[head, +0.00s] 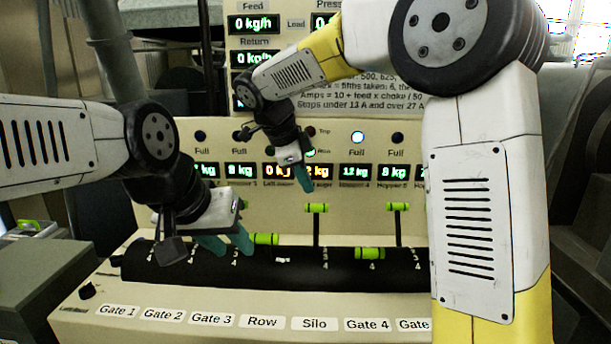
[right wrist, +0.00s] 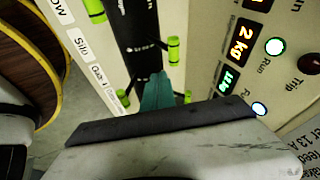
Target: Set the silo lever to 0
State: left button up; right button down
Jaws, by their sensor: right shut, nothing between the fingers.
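The silo lever (head: 316,208) has a green crossbar on a thin dark stem. It stands up from the black drum, above the "Silo" label (head: 315,323). In the right wrist view the silo lever (right wrist: 174,50) is beyond and above the fingertips, apart from them. Its exact scale number cannot be read. My right gripper (head: 306,184) is shut and empty, just above and left of the silo lever's crossbar in the head view; its teal fingers (right wrist: 158,92) are together. My left gripper (head: 226,243) is open, its teal fingers apart, near the row lever.
The row lever (head: 263,239) and gate 4 lever (head: 369,253) sit lower, on either side. The gate 5 lever (head: 398,206) stands up. The display panel (head: 350,212) rises close behind. My right arm covers the right end of the console.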

aim_at(318, 208)
jog(key=w+f, duration=0.1)
jog(key=f, duration=0.1)
jog(key=w+d+f, duration=0.1)
jog(key=w+f, duration=0.2)
jog(key=f, duration=0.1)
jog(key=shift+w+d+f, duration=0.35)
jog(key=shift+d+f, duration=0.05)
jog(key=shift+w+f, duration=0.1)
jog(key=shift+w, duration=0.15)
